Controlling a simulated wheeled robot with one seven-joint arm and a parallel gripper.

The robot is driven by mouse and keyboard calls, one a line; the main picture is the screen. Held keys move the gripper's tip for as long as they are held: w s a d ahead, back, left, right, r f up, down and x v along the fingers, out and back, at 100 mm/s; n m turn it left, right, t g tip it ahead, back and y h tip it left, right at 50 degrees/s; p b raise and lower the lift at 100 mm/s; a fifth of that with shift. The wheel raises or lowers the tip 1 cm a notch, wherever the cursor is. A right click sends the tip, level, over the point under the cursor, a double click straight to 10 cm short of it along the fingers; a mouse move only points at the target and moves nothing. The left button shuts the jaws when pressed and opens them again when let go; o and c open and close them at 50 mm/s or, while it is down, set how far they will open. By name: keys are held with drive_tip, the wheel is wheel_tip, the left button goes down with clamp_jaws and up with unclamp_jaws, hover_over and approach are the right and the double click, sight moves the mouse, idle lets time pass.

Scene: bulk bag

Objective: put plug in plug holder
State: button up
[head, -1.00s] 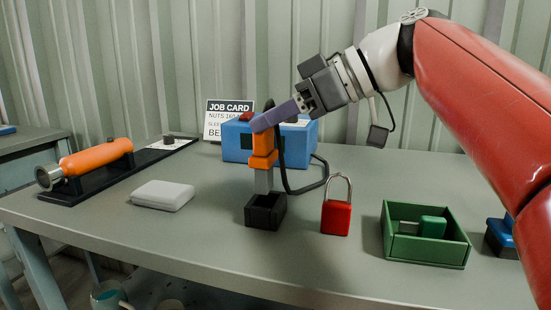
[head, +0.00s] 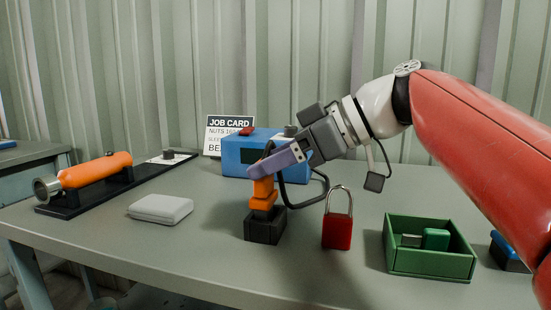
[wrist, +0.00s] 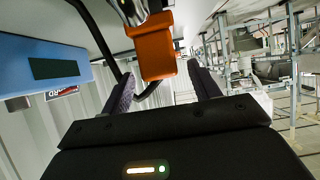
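The plug (head: 263,190) is orange with a black cable. It stands upright in the black plug holder (head: 264,229), and its grey lower end is hidden inside. My gripper (head: 262,167) is at the top of the plug, tilted down from the right. In the wrist view the orange plug (wrist: 153,50) lies between and just beyond the fingertips of my gripper (wrist: 160,70). The fingers are spread, with a small gap visible on each side of the plug.
A red padlock (head: 337,231) stands right of the holder. A green tray (head: 430,264) with green and grey pieces is farther right. A grey case (head: 160,208) lies left. A blue box (head: 235,165) and a job card (head: 214,143) stand behind. The cable loops beside the plug.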

drive_tip(key=shift+r, duration=0.1)
drive_tip(key=shift+d+r, duration=0.2)
drive_tip(key=p+v, duration=0.2)
drive_tip(key=v, duration=0.9)
drive_tip(key=shift+d, duration=0.3)
drive_tip(key=shift+s, duration=0.15)
